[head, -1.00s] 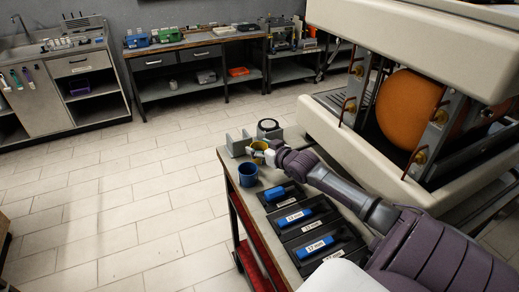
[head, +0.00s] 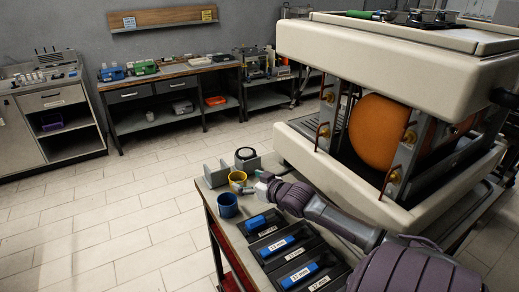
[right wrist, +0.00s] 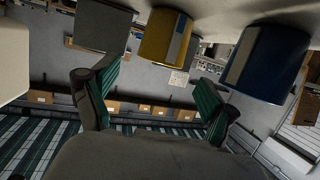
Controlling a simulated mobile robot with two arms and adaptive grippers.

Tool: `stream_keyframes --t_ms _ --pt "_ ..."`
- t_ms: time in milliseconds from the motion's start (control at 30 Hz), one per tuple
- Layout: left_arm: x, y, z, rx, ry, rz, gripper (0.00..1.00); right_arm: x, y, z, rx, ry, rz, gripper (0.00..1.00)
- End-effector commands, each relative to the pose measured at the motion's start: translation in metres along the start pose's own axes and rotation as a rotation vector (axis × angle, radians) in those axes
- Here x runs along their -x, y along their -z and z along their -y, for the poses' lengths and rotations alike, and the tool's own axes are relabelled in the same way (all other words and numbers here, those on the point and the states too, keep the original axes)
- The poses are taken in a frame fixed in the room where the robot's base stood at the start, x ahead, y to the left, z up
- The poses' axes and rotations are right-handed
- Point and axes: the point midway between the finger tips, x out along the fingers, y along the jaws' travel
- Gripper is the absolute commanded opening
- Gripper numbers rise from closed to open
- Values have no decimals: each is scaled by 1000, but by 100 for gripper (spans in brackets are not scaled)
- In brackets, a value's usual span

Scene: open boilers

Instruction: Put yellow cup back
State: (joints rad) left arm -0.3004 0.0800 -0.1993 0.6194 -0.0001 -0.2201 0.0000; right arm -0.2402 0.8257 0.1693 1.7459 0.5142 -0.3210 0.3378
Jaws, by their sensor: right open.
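The yellow cup (head: 238,177) stands on the narrow bench top, close behind the blue cup (head: 228,205) and in front of a grey holder. My right gripper (head: 257,183) is just to the right of the yellow cup, with its fingers pointing towards it. In the right wrist view the yellow cup (right wrist: 163,38) shows beyond the open fingers of my right gripper (right wrist: 160,95), with nothing between them. The blue cup (right wrist: 263,62) is to the right there. My left gripper is not in view.
Black trays (head: 286,251) with blue-labelled pieces line the bench beside my right arm. A grey holder (head: 216,173) and a round black-topped item (head: 246,157) stand behind the cups. A large cream machine (head: 345,165) with an orange drum rises on the right. Open tiled floor lies left.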

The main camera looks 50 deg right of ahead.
Motion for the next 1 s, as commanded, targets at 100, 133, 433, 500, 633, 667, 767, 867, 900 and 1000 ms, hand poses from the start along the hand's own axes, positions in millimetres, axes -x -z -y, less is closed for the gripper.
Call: stream_keyframes --t_ms 100,133,433,500,633,667,767,867,900,1000 --pt "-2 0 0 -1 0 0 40 25 -2 1 0 1 3 86" --pt "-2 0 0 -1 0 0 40 30 -2 0 0 1 2 86" --pt "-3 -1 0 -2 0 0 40 62 0 0 0 0 0 86" --pt "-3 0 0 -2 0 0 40 64 0 0 0 0 0 86" --pt "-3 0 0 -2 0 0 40 65 1 0 0 0 -1 86" --pt "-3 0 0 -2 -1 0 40 64 1 0 0 0 -1 86" --pt "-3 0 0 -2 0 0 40 64 1 0 0 0 -1 86" --pt "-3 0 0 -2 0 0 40 64 1 0 0 0 -1 86" --pt "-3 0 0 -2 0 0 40 64 1 0 0 0 -1 86" --pt "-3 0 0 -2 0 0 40 64 1 0 0 0 -1 86"
